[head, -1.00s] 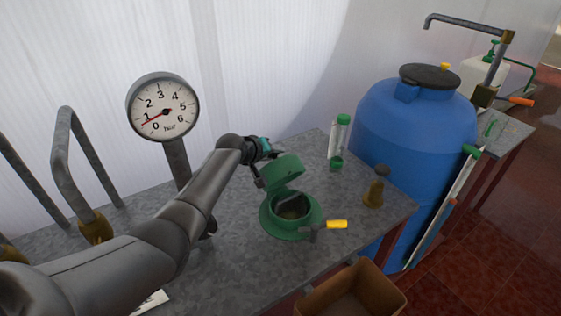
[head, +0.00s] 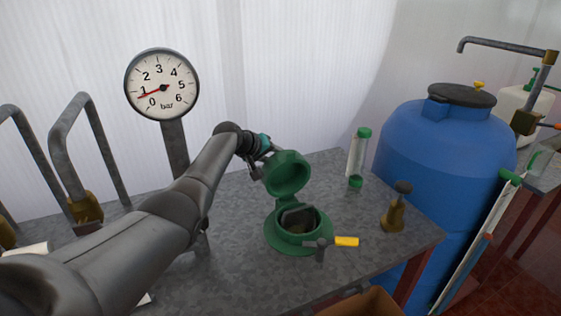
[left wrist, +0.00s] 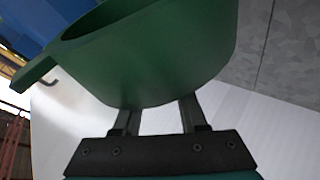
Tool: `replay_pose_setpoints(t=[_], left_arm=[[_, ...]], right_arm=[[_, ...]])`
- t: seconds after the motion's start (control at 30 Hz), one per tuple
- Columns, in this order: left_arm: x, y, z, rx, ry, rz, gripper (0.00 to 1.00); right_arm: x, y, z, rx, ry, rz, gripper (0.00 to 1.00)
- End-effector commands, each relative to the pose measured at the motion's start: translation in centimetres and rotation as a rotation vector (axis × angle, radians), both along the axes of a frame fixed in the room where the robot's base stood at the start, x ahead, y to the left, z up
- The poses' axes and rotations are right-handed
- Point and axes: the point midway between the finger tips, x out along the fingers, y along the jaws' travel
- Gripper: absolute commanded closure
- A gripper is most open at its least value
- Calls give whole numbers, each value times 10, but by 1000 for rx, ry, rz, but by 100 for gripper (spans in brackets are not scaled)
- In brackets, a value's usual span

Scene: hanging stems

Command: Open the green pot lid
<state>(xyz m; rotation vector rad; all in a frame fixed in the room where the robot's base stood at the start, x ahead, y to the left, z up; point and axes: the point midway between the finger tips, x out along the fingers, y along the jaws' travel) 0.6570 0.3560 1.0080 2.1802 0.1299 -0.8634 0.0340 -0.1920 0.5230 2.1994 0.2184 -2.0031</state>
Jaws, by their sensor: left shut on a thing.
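The green pot (head: 297,238) stands on the grey metal table, with a round flange at its base and a dark opening facing up. Its green lid (head: 288,174) is raised on the hinge and stands tilted up at the back left of the opening. My left gripper (head: 257,170) is at the lid's left edge, shut on it. In the left wrist view the green lid (left wrist: 165,50) fills the space above the two fingers (left wrist: 158,115), whose tips are hidden behind it. My right gripper is not in view.
A green-capped clear tube (head: 358,155) and a brass fitting (head: 394,212) stand to the right, before a blue barrel (head: 445,140). A pressure gauge (head: 162,85) and grey pipes (head: 75,150) are left.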

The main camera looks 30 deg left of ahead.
Motion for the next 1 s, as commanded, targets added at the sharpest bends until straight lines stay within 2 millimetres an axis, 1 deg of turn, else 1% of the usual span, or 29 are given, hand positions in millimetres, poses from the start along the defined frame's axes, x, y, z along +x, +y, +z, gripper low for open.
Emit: replay_pose_setpoints(t=[0.03,0.37,0.4,0.6,0.63,0.67,1.0], left_arm=[[-1,3,-4,10,4,2,100],[-2,4,-5,13,6,3,100],[-2,4,-5,14,7,4,55],[-2,2,-5,8,8,1,33],[-2,2,-5,8,8,1,29],[-2,2,-5,8,8,1,29],[-1,1,-3,4,4,0,29]], right_arm=[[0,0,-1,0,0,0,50],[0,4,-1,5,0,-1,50],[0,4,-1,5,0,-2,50],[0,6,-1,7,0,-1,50],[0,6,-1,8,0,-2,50],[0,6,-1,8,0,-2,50],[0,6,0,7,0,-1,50]])
